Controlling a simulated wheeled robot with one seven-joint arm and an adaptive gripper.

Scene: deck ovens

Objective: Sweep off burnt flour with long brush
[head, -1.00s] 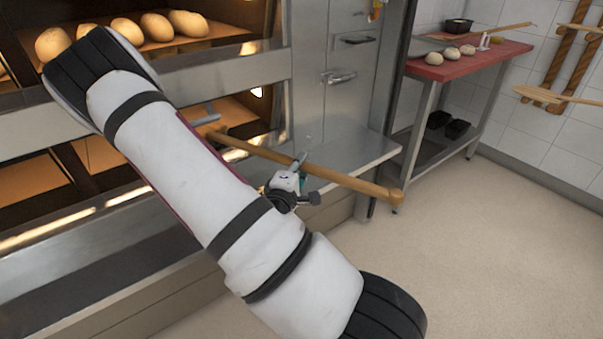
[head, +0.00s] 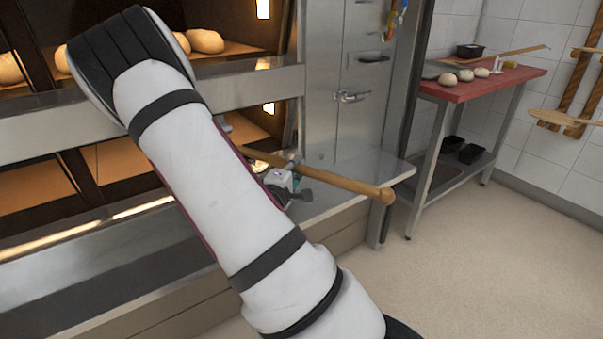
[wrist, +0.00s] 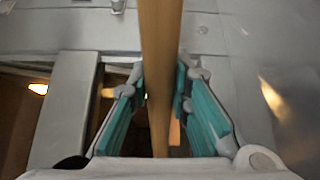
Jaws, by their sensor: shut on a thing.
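The long brush shows as a wooden handle (head: 345,183) that slants from the oven front down to a rounded end at the right. Its brush head is hidden behind my arm or inside the oven. My gripper (head: 283,182) is shut on the handle in front of the steel ledge. In the wrist view the handle (wrist: 161,70) runs between the teal-padded fingers of my gripper (wrist: 160,100). The deck oven (head: 240,95) stands at the left with lit, open decks. I cannot make out burnt flour.
Round loaves (head: 205,41) lie in the upper deck. A steel ledge (head: 370,168) juts out below the oven's control cabinet (head: 360,110). A red-topped table (head: 490,86) with dough pieces stands at the back right. The floor (head: 480,260) at the right is clear.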

